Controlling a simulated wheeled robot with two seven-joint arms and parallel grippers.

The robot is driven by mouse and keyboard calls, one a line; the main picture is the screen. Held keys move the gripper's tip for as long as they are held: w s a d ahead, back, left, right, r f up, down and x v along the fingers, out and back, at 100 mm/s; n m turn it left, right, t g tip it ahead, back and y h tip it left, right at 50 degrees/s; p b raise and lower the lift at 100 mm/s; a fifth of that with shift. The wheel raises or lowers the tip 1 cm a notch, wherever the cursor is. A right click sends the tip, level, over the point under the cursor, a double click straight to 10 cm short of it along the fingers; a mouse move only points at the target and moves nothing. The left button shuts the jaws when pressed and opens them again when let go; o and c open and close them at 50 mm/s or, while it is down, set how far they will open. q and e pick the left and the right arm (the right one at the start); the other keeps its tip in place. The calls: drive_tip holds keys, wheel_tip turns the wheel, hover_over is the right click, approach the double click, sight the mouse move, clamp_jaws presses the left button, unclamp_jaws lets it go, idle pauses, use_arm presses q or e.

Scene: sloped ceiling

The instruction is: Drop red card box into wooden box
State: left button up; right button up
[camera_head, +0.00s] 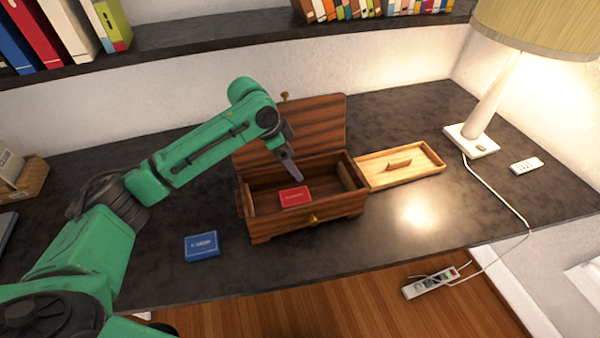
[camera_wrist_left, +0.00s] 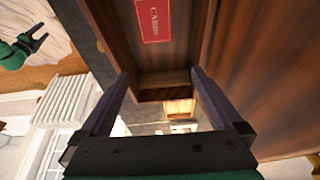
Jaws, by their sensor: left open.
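The red card box (camera_head: 294,197) lies inside the open wooden box (camera_head: 341,206), near its front wall. In the left wrist view the red card box (camera_wrist_left: 153,20) shows on the wooden box's floor, with the box's wood (camera_wrist_left: 163,81) around it. My left gripper (camera_head: 290,169) hangs over the wooden box, above and behind the red card box. In the left wrist view its two fingers (camera_wrist_left: 160,84) are apart with nothing between them. A green and dark part (camera_wrist_left: 32,42) at the upper left of that view looks like my right gripper; its jaws are unclear.
The wooden box's lid (camera_head: 318,122) stands open at the back. A light wooden tray (camera_head: 436,170) lies to its right. A blue card box (camera_head: 202,246) lies left on the dark table (camera_head: 330,258). A lamp (camera_head: 485,108) with a cord stands at the right. Shelves of books run behind.

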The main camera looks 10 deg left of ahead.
use_arm(q)
drive_tip(key=b+v, duration=0.2)
drive_tip(key=v, duration=1.2)
drive_tip(key=shift+s+a, duration=0.1)
drive_tip(key=shift+s, duration=0.05)
